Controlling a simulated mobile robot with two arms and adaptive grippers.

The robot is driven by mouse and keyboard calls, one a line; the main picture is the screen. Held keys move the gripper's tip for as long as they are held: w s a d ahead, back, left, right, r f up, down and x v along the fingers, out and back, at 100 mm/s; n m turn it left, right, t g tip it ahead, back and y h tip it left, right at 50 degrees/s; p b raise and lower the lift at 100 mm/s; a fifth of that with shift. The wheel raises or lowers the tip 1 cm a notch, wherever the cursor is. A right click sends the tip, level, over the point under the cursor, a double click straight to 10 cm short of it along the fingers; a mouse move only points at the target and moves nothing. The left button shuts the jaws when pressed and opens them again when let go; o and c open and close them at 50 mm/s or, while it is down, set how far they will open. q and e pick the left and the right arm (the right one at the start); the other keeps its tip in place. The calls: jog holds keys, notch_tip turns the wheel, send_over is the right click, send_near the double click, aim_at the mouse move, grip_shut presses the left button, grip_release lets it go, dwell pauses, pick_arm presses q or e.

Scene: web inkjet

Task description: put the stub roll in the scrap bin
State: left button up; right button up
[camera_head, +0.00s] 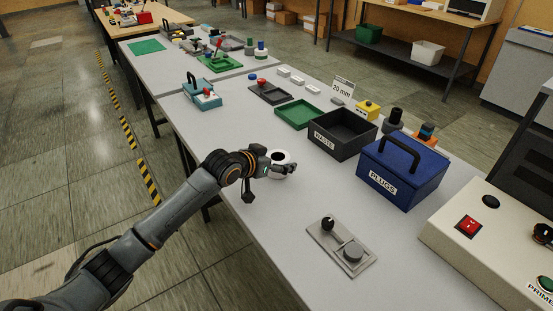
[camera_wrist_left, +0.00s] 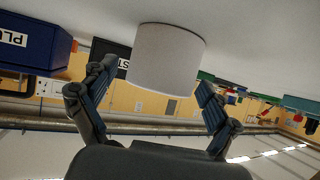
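The stub roll (camera_head: 290,168) is a short white cylinder with a dark core hole, standing on the grey table. My left gripper (camera_head: 274,166) is at its near left side. In the left wrist view the roll (camera_wrist_left: 168,58) lies between the spread fingers of the left gripper (camera_wrist_left: 155,85), with gaps showing on both sides, so it is open. The scrap bin (camera_head: 347,146) is a black open box with a white label that seems to read WASTE, right of the roll. Part of it shows behind the roll in the left wrist view (camera_wrist_left: 100,47). My right gripper is not in view.
A blue PLUGS box (camera_head: 400,178) with a black handle stands right of the bin. A green tray (camera_head: 298,115) is behind the bin. A grey plate with knobs (camera_head: 341,246) lies in front, and a beige machine (camera_head: 480,250) stands at the right. The table around the roll is clear.

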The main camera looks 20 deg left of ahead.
pick_arm(q)
jog(key=shift+r, duration=0.1)
jog(key=v, duration=1.2)
dwell(0.4)
